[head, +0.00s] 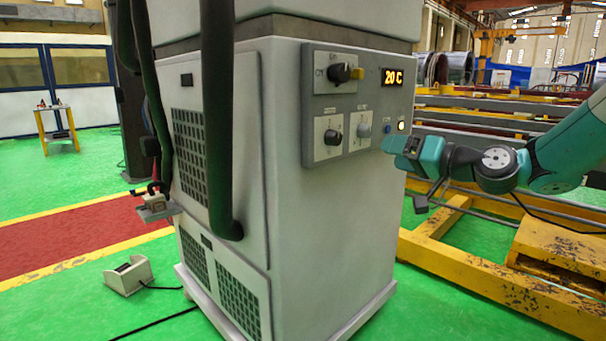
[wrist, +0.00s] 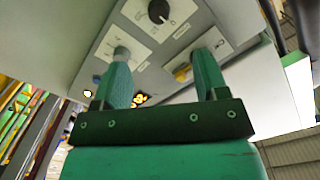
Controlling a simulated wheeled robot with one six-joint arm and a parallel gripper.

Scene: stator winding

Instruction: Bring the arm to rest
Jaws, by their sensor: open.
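My gripper (head: 388,144) is at the right of the head view, at the end of my teal arm, close to the lower right edge of the grey control panel (head: 349,93). In the wrist view its two green fingers (wrist: 162,56) stand apart with nothing between them. I cannot tell whether a fingertip touches the panel.
The panel on the white cabinet (head: 318,230) has a main switch (head: 341,73), two lower knobs, a lit lamp (head: 402,126) and a display (head: 393,77) reading 20 C. A yellow steel frame (head: 500,288) stands low beneath my arm. A dark hose (head: 218,120) hangs at left.

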